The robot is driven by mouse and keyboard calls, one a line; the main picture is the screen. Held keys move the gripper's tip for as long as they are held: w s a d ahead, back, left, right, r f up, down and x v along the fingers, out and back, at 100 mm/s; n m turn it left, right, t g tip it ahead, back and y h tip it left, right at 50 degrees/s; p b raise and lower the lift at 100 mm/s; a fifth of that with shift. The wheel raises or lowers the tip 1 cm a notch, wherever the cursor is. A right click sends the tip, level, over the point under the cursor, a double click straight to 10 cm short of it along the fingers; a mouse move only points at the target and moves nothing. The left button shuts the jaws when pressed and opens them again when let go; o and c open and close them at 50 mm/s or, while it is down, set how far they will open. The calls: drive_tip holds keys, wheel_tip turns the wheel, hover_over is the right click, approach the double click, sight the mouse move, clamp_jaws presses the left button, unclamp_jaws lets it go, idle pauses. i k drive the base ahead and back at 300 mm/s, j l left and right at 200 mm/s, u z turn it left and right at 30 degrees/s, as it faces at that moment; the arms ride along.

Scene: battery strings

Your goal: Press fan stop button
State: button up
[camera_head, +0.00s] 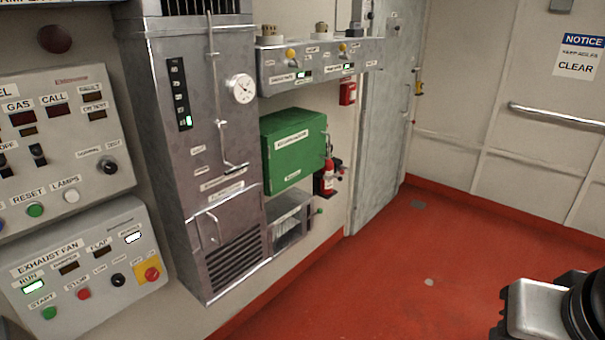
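The exhaust fan panel (100,228) is a grey sloped box on the left wall, low in the picture. Its red stop button (83,294) sits in the lower row, under a "STOP" label. The green start button (49,313) is to its left, and a black selector knob (118,280) is to its right. The run lamp (33,287) is lit green, and a white lamp (133,238) is lit at the upper right. Part of my arm shows at the lower right, far from the panel. My gripper's fingers do not show.
A yellow plate with a red knob (152,273) is at the panel's right end. Another grey control panel (75,180) is above. A tall metal cabinet (165,130) and a green box (293,150) stand further right. The red floor (370,270) is open.

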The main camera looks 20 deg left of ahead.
sight(83, 294)
drive_tip(key=u, duration=2.45)
